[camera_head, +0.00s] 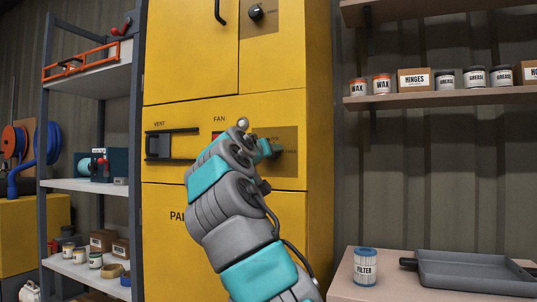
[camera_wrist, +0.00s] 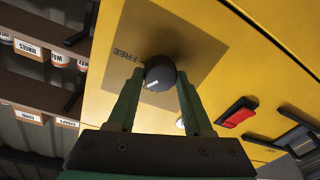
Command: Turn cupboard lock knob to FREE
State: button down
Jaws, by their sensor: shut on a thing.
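The cupboard lock knob (camera_wrist: 161,74) is a dark round knob with a white mark, on a brownish plate (camera_wrist: 190,35) on the yellow cupboard. My gripper (camera_wrist: 160,82) has one finger on each side of the knob and is shut on it. In the wrist view the word FREE (camera_wrist: 127,55) is printed on the plate, up and left of the knob. The white mark sits at the knob's lower left, off the word. In the head view my gripper (camera_head: 274,151) is at the plate (camera_head: 288,138), and my arm and fingers mostly hide the knob.
Another dark knob (camera_head: 256,12) is on the upper cupboard part. A VENT slider (camera_head: 158,146) is left of my arm, and a red FAN switch (camera_wrist: 240,117) is near the plate. A shelf rack (camera_head: 88,80) stands left. A bench with a filter (camera_head: 365,267) and tray (camera_head: 470,270) is right.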

jog(key=m+h+p, duration=0.1)
jog(key=m, duration=1)
jog(key=shift+w+a+f, duration=0.1)
jog(key=shift+f, duration=0.05)
jog(key=shift+m+p, duration=0.3)
jog(key=shift+m, duration=0.2)
jog(key=shift+c, duration=1.6)
grip_release()
jog(key=b+v, duration=0.2)
jog(key=v, duration=0.5)
jog(key=shift+s, duration=0.4)
